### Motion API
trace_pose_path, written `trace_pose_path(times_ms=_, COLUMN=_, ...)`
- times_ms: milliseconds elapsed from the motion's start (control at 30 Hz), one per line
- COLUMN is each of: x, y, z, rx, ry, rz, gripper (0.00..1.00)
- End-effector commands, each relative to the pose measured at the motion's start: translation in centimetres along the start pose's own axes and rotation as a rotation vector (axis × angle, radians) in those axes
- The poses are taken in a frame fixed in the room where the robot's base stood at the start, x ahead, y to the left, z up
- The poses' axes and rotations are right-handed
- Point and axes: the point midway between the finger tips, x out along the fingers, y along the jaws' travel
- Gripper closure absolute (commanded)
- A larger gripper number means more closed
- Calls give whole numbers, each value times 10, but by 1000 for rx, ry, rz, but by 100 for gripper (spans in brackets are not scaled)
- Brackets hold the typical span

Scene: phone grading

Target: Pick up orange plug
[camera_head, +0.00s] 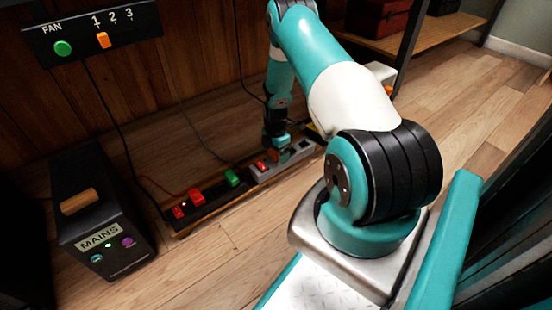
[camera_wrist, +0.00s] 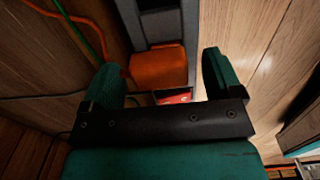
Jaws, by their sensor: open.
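The orange plug (camera_wrist: 158,68) sits on a grey power strip (camera_wrist: 154,8) in the wrist view. My gripper (camera_wrist: 161,80) is open, with one green finger on each side of the plug and a visible gap on the right. Whether the left finger touches the plug is hard to tell.
A black strip (camera_head: 208,207) with a red plug (camera_head: 197,195) and a green plug (camera_head: 232,177) lies left of the grey strip. A black MAINS box (camera_head: 100,220) stands at left. Cables hang along the wooden wall; a FAN panel (camera_head: 92,32) is above. Floor in front is clear.

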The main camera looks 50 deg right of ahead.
Motion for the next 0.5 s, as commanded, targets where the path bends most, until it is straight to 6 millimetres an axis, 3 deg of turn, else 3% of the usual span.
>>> trace_pose_path(times_ms=67, x=-1, y=0, z=0, rx=0, ry=0, rz=0, gripper=15)
trace_pose_path(times_ms=333, x=-1, y=0, z=0, rx=0, ry=0, rz=0, gripper=75)
trace_pose_path(times_ms=500, x=-1, y=0, z=0, rx=0, ry=0, rz=0, gripper=76)
